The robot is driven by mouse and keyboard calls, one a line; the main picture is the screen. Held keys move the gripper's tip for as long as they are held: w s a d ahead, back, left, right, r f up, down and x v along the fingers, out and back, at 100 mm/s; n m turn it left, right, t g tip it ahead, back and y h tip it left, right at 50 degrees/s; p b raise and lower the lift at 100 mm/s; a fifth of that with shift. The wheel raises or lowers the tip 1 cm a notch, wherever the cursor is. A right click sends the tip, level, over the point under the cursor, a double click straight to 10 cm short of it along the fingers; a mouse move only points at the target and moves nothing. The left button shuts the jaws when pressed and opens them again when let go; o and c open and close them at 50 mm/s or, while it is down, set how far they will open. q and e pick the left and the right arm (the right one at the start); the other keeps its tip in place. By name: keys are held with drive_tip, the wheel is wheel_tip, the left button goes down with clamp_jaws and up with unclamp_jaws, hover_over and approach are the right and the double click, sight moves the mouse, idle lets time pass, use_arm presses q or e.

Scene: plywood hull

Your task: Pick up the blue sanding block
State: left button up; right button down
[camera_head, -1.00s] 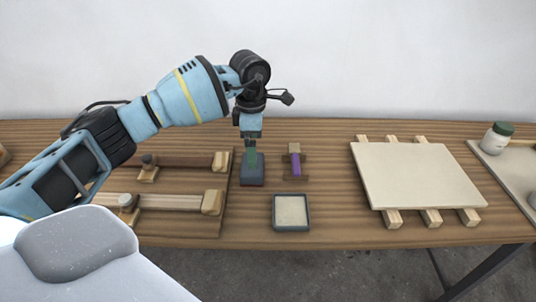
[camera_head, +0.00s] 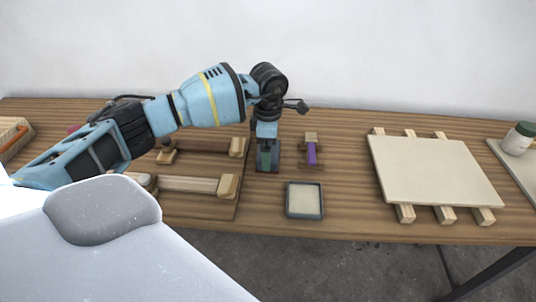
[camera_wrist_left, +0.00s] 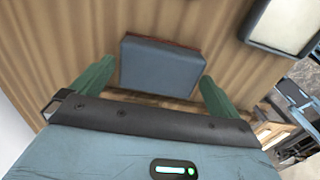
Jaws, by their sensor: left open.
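The blue sanding block (camera_head: 275,161) is blue-grey with a reddish-brown underside edge. It sits on the wooden workbench (camera_head: 345,222), left of the purple piece. It shows clearly in the left wrist view (camera_wrist_left: 158,70). My left gripper (camera_head: 266,157) is low over the block, pointing down. In the wrist view the green fingers of my left gripper (camera_wrist_left: 153,88) stand apart on either side of the block, with a visible gap at each side. The gripper is open. The arm partly hides the block in the head view. My right gripper is not in view.
A purple-topped wooden piece (camera_head: 311,154) stands just right of the block. A small grey-rimmed tray (camera_head: 305,214) lies in front. A clamp board (camera_head: 190,208) is at left. A pale panel (camera_head: 432,170) on wooden strips and a green-lidded jar (camera_head: 518,140) are at right.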

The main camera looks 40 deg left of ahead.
use_arm(q)
drive_tip(key=shift+f, duration=0.85)
drive_tip(key=c, duration=0.8)
drive_tip(key=shift+c, duration=0.2)
drive_tip(key=shift+r, duration=0.1)
wheel_tip(320, 180, up, 10)
